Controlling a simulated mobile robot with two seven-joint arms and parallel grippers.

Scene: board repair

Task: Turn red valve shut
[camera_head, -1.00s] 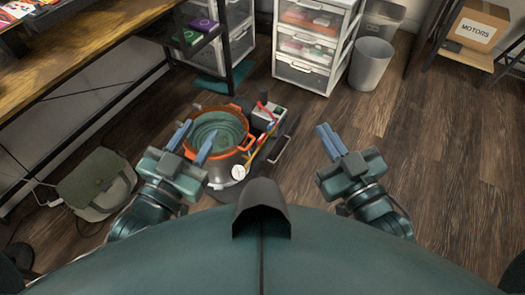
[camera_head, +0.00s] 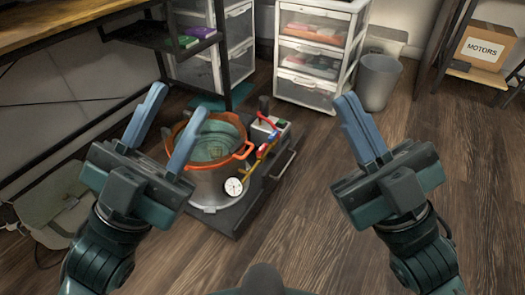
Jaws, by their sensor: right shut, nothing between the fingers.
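The red valve handle (camera_head: 267,121) is a small red lever by the grey box, at the right of a metal pot (camera_head: 208,186) with an orange rim. A yellow fitting and a round white gauge (camera_head: 233,187) lie along the same line. My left gripper (camera_head: 181,100) is open and empty. Its right finger overlaps the pot's left side in the picture. My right gripper (camera_head: 348,98) is shut and empty, to the right of the valve and apart from it in the picture. The lever's exact angle is too small to tell.
The pot stands on a dark base (camera_head: 252,203) on the wood floor. A wooden bench (camera_head: 60,22) is at the upper left, with a bag (camera_head: 60,205) below. White drawers (camera_head: 318,45), a grey bin (camera_head: 378,82) and a MOTORS box (camera_head: 482,46) are behind. Floor at the right is clear.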

